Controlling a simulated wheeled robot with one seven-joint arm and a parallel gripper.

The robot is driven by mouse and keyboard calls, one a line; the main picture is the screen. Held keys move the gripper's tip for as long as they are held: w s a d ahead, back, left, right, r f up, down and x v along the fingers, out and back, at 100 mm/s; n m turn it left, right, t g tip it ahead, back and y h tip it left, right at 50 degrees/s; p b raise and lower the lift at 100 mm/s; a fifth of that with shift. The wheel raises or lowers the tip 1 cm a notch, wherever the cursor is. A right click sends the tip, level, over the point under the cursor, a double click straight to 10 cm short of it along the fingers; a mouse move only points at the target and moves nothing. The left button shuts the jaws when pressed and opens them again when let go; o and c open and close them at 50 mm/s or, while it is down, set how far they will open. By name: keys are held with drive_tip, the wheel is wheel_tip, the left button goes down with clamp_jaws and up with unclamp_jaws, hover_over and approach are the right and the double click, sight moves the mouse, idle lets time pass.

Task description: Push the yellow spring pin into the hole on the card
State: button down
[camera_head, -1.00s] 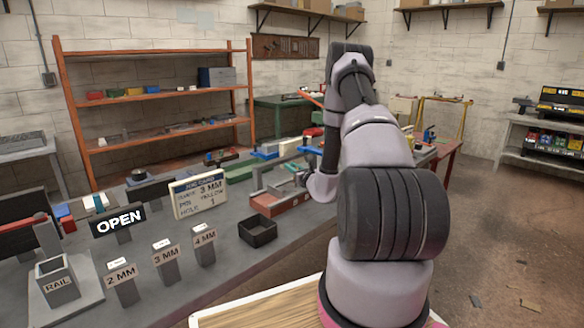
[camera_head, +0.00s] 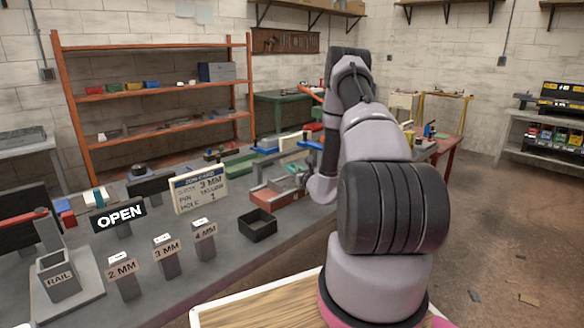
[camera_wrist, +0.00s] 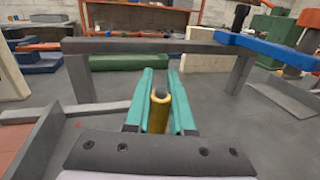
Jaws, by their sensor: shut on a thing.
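The yellow spring pin (camera_wrist: 159,110) stands out between the teal fingers of my gripper (camera_wrist: 161,76) in the wrist view. The fingers are shut on it. A grey frame bar (camera_wrist: 140,46) on two legs spans the wrist view beyond the fingertips, with a blue piece (camera_wrist: 265,50) at its right end. No hole shows clearly in it. The job card (camera_head: 199,190) stands on the bench in the head view and reads 3 MM, pin yellow, hole 1. My arm hides most of the gripper and the pin in the head view.
Upright 2 MM (camera_head: 123,272), 3 MM (camera_head: 167,250) and 4 MM (camera_head: 204,232) markers, an OPEN sign (camera_head: 118,217) and a RAIL holder (camera_head: 58,275) stand at the left.

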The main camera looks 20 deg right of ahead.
drive_tip(key=c, duration=0.7)
unclamp_jaws()
drive_tip(key=s, duration=0.7)
drive_tip(key=s+d, duration=0.1)
drive_tip(key=s, duration=0.2)
drive_tip(key=shift+s, duration=0.4)
